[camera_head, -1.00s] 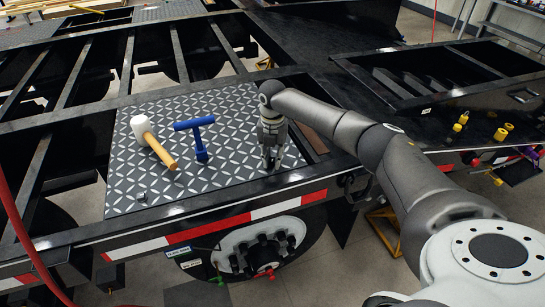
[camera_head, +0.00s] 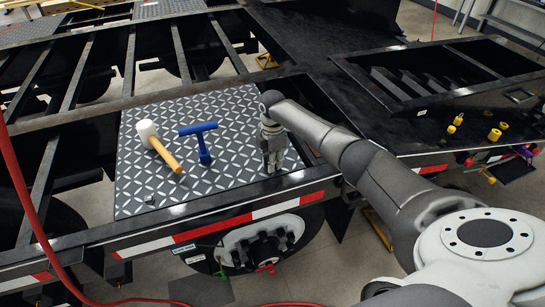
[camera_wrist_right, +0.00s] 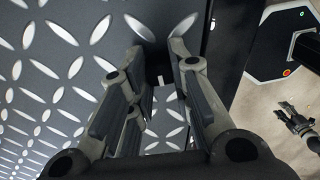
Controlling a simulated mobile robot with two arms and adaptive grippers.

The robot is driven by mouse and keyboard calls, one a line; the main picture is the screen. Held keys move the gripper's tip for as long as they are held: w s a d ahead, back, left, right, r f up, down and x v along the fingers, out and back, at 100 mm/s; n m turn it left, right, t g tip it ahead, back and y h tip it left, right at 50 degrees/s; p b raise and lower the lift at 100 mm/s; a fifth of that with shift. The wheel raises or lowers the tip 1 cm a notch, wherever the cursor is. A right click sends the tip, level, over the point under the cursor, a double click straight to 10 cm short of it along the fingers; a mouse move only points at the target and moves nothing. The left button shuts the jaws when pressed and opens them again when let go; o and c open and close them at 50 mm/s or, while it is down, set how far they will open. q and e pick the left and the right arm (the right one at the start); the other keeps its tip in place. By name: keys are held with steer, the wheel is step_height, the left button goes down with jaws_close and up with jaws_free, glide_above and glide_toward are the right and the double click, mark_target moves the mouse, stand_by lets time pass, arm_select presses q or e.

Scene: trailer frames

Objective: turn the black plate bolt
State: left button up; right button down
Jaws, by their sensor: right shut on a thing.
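The diamond-tread plate (camera_head: 225,120) lies on the black trailer frame. My right gripper (camera_head: 271,168) points down at the plate's right front corner. In the right wrist view its fingers (camera_wrist_right: 158,68) are shut around a small dark thing at the plate's edge, taken to be the black plate bolt (camera_wrist_right: 158,78); the fingers hide most of it. In the head view that bolt is hidden by the gripper. Another small dark bolt (camera_head: 149,200) shows at the plate's left front corner.
A white-headed mallet (camera_head: 158,146) and a blue T-shaped tool (camera_head: 201,143) lie on the plate, left of my right gripper. Yellow parts (camera_head: 494,134) sit on the frame at the right. A red hose (camera_head: 25,200) hangs at the left. A wheel hub (camera_head: 265,245) is below the plate.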

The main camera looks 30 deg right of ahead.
steer(key=m+p, duration=0.2)
steer(key=m, duration=0.3)
steer(key=shift+r+m+p, duration=0.15)
steer(key=shift+m+p, duration=0.15)
steer(key=m+p, duration=0.2)
steer(key=m, duration=0.3)
steer(key=m+p, duration=0.1)
steer(key=m, duration=0.4)
steer(key=shift+m+p, duration=0.4)
steer(key=m+p, duration=0.1)
steer(key=m, duration=0.4)
steer(key=shift+m, duration=0.4)
steer(key=c, duration=1.3)
jaws_free()
